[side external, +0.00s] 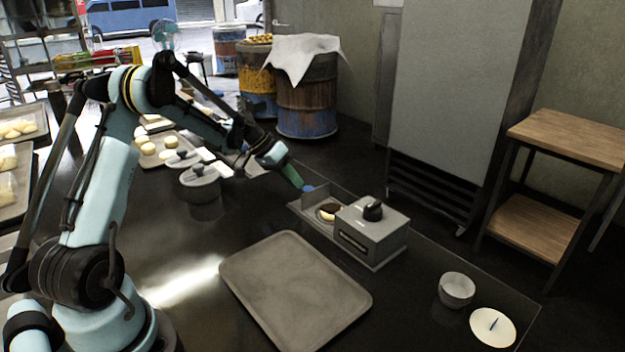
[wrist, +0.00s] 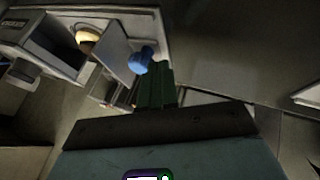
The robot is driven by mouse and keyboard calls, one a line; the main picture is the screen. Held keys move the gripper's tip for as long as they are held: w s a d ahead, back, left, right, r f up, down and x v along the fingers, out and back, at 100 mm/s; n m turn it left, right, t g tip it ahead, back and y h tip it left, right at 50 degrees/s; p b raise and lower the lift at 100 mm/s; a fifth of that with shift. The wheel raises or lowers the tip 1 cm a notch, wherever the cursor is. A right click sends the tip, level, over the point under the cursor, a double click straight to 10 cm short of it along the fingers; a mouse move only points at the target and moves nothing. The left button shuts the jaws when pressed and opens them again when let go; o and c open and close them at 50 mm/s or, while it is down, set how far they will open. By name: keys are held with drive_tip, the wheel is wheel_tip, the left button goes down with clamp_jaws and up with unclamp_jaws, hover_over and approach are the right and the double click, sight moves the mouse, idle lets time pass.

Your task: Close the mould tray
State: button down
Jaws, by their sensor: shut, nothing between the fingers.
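The mould tray (side external: 314,201) is pulled out from the left side of a grey metal box (side external: 372,232). A round bun with a dark top (side external: 328,211) sits in it; in the wrist view part of the bun (wrist: 88,36) shows in the opening. The tray's upright end panel (wrist: 118,42) carries a blue knob (wrist: 140,60), which also shows in the side view (side external: 308,188). My gripper (side external: 299,184) has green fingers, shut and empty, with their tips at the knob's outer side. I cannot tell whether they touch it.
A flat baking tray (side external: 295,290) lies in front of the box. A bowl (side external: 456,290) and a white plate (side external: 493,326) sit near the table's right corner. The table between the pots and baking tray is clear.

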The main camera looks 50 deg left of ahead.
sight(330, 205)
drive_tip(key=shift+d, duration=0.1)
drive_tip(key=d, duration=1.2)
drive_tip(key=shift+d, duration=0.3)
drive_tip(key=a, duration=0.4)
drive_tip(key=shift+s+a, duration=0.2)
drive_tip(key=shift+s, duration=0.2)
drive_tip(key=v, duration=1)
drive_tip(key=s+d+r+y, duration=0.1)
drive_tip(key=s+d+y, duration=0.1)
drive_tip(key=s+d, duration=0.4)
drive_tip(key=s+d+r+m+t+y, duration=0.1)
drive_tip(key=s+d+y, duration=0.1)
drive_tip(key=s+d, duration=0.5)
drive_tip(key=d, duration=0.3)
drive_tip(key=shift+s+r+t+y, duration=0.15)
drive_tip(key=shift+r+t+y, duration=0.15)
drive_tip(key=shift+r+y, duration=0.1)
